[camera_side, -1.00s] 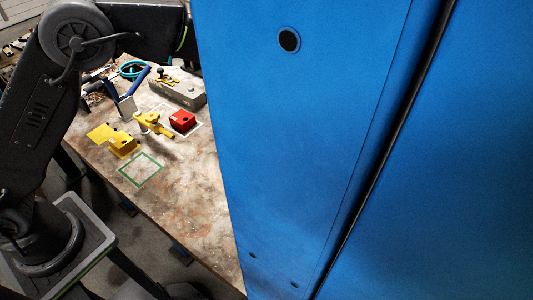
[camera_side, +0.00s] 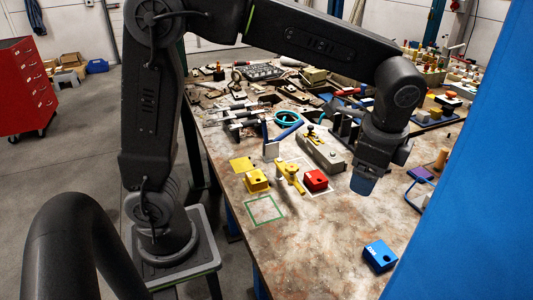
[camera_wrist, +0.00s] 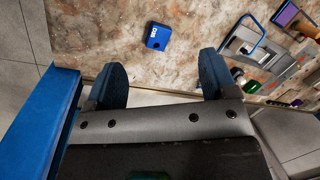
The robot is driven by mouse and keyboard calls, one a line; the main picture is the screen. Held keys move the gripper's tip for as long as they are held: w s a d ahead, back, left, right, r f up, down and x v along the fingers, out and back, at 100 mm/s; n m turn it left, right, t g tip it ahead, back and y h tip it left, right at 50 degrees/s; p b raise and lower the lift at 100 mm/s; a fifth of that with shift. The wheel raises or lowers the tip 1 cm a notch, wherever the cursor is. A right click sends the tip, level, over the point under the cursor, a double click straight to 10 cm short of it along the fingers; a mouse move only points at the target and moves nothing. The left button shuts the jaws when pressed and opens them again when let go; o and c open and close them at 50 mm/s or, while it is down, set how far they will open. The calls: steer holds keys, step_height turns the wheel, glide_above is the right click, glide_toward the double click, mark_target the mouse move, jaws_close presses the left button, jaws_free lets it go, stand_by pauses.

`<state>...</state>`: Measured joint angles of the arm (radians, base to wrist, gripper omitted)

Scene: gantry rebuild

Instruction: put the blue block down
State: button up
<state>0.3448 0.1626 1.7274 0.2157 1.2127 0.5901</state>
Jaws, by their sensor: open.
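The blue block (camera_side: 380,256) rests on the worktop at the lower right, close to the large blue panel. It also shows in the wrist view (camera_wrist: 158,36), on the table beyond my fingertips. My gripper (camera_side: 363,186) has blue fingers and hangs above the table, up and to the left of the block in the side view. In the wrist view, my gripper (camera_wrist: 160,68) shows its two fingers spread wide with nothing between them. It is open, empty and apart from the block.
A green outlined square (camera_side: 265,222) on the worktop is empty. Near it are a yellow block (camera_side: 257,183), a yellow clamp (camera_side: 290,175) and a red block (camera_side: 316,180). A blue panel (camera_side: 480,200) stands at the right. Tools crowd the back; the front worktop is mostly clear.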

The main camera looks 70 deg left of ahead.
steer(key=s+a+r+n+t, duration=0.1)
steer(key=s+a+n, duration=0.1)
steer(key=s+a, duration=0.1)
steer(key=s+a+r+n+h, duration=0.1)
steer(key=s+a+r+n, duration=0.1)
steer(key=s, duration=0.3)
steer(key=shift+a+r+n+t, duration=0.25)
steer(key=shift+a+n+t, duration=0.15)
steer(key=shift+a+n, duration=0.3)
steer(key=s+a+n, duration=0.1)
steer(key=s+n, duration=0.1)
steer(key=s+a+f+n+t, duration=0.1)
steer(key=s+n, duration=0.1)
steer(key=s, duration=0.1)
steer(key=s+a+f+n+t+h, duration=0.1)
steer(key=s, duration=0.2)
steer(key=shift+s+a+n, duration=0.1)
steer(key=shift+a+n, duration=0.05)
steer(key=shift+n, duration=0.25)
steer(key=shift+o, duration=0.4)
steer(key=shift+s+f, duration=0.1)
steer(key=shift+s, duration=0.1)
